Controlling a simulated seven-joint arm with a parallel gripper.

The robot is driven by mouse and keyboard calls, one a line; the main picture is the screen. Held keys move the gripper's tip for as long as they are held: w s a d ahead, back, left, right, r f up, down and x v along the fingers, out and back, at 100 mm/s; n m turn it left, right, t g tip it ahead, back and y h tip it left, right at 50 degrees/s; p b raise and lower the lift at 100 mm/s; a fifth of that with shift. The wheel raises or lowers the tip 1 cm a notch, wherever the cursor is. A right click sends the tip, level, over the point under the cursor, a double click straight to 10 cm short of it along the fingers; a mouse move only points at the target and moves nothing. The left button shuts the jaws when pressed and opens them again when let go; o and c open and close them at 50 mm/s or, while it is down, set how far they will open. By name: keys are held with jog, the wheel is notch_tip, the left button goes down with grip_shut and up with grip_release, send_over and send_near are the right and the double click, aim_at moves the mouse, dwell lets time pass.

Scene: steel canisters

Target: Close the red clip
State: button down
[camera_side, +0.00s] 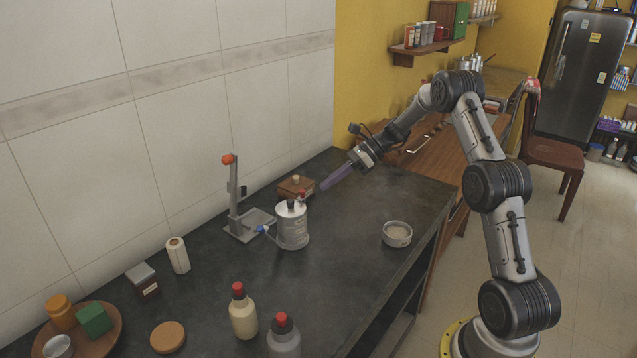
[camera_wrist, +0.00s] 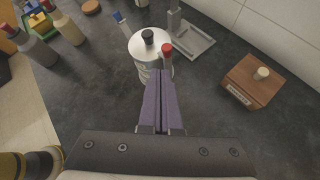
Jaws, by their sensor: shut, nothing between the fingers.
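A steel canister (camera_side: 292,226) with a black knob on its lid stands upright on the dark worktop; it also shows in the wrist view (camera_wrist: 150,70). The red clip (camera_side: 301,195) sits at the canister's rim on the side facing my gripper, its red tip near lid height. In the wrist view the red clip (camera_wrist: 167,49) is just beyond my fingertips. A blue clip (camera_side: 262,228) sticks out from the canister's opposite side. My gripper (camera_side: 323,186) has purple fingers, pressed together and empty, pointing down toward the red clip; in the side view a small gap separates them.
A grey stand with an orange-red top (camera_side: 236,200) is close behind the canister. A wooden box (camera_side: 295,187) lies by the wall, near my gripper. A round metal dish (camera_side: 397,234) sits to the right. Bottles (camera_side: 243,315) stand in front. Worktop between canister and dish is clear.

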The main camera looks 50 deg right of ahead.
jog(key=v, duration=1)
jog(key=w+a+r+n+g, duration=0.1)
jog(key=w+a+r+n, duration=0.15)
jog(key=a+r, duration=0.7)
jog(key=s+a+r+n+g+h, duration=0.1)
jog(key=s+a+r+n, duration=0.2)
jog(key=s+a, duration=0.35)
jog(key=s+a+r+n+g+h, duration=0.1)
jog(key=s+a+r+n, duration=0.25)
jog(key=a, duration=0.65)
jog(key=s+a+n+h, duration=0.2)
jog(key=s+a+n, duration=0.15)
jog(key=s, duration=0.25)
jog(key=s+a+n+h, duration=0.1)
jog(key=s+a+n, duration=0.1)
jog(key=s+n, duration=0.3)
jog(key=s+d+f+n+t+h, duration=0.2)
jog(key=s+d+f+n+h, duration=0.2)
jog(key=s+f+n, duration=0.4)
jog(key=shift+s+d+f+n, duration=0.2)
jog(key=shift+s+d+n, duration=0.3)
jog(key=shift+n, duration=0.55)
